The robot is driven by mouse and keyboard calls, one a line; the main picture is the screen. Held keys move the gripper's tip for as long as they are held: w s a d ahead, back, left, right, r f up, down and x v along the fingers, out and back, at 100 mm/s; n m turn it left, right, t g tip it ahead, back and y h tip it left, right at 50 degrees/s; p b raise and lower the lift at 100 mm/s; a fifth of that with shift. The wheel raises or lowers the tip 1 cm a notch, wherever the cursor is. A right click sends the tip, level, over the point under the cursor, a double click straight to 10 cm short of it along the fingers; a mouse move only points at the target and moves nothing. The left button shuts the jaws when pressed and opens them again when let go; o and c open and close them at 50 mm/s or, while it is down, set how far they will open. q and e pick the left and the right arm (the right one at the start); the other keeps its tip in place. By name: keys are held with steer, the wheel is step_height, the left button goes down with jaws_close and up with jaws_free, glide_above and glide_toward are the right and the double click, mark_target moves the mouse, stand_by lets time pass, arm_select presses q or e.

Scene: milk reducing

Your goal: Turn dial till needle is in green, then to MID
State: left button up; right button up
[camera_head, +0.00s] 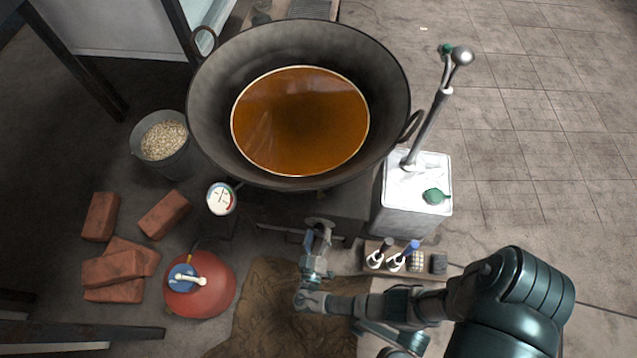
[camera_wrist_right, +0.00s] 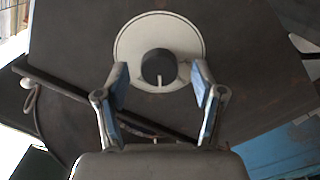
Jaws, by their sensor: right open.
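The dial is a dark round knob (camera_wrist_right: 159,68) with a pale pointer mark, set on a white disc (camera_wrist_right: 130,42) on the dark stove front. My right gripper (camera_wrist_right: 160,95) is open, its blue-padded fingers to either side of and short of the knob, not visibly touching it. In the head view my right gripper (camera_head: 318,236) is at the front of the stove, below the pan, and hides much of the dial. The gauge (camera_head: 222,198) has a white face with coloured marks at its edge; its needle is too small to read surely. My left gripper is not in view.
A large pan (camera_head: 200,110) of amber liquid sits on the stove. A red gas cylinder (camera_head: 215,290) and bricks (camera_head: 115,270) lie left. A white canister (camera_head: 400,195) with a pump and a small tray of tools (camera_head: 405,262) stand right.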

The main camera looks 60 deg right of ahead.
steer(key=shift+w+d, duration=0.1)
steer(key=shift+d, duration=0.15)
steer(key=c, duration=1.1)
steer(key=shift+c, duration=0.2)
